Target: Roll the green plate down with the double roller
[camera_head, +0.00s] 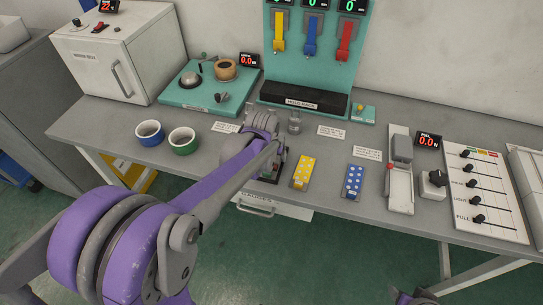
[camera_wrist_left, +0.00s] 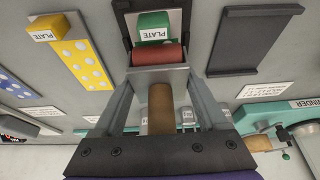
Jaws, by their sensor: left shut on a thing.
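The green plate (camera_wrist_left: 154,22) carries a white PLATE label and sits in a dark frame at the top of the left wrist view. In the head view my left arm mostly hides that spot. My left gripper (camera_wrist_left: 159,78) is shut on the double roller, which has a red roller (camera_wrist_left: 158,54) and a brown cylinder (camera_wrist_left: 160,108) between the fingers. The red roller overlaps the near edge of the green plate in the picture; I cannot tell whether they touch. In the head view my left gripper (camera_head: 272,160) is above the table's front part.
A yellow dotted plate (camera_head: 304,172) and a blue dotted plate (camera_head: 353,181) lie to the right. A dark flat holder (camera_wrist_left: 252,40) is beside the green plate. Blue and green cups (camera_head: 183,140) stand left. A slider panel (camera_head: 484,194) is at the right.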

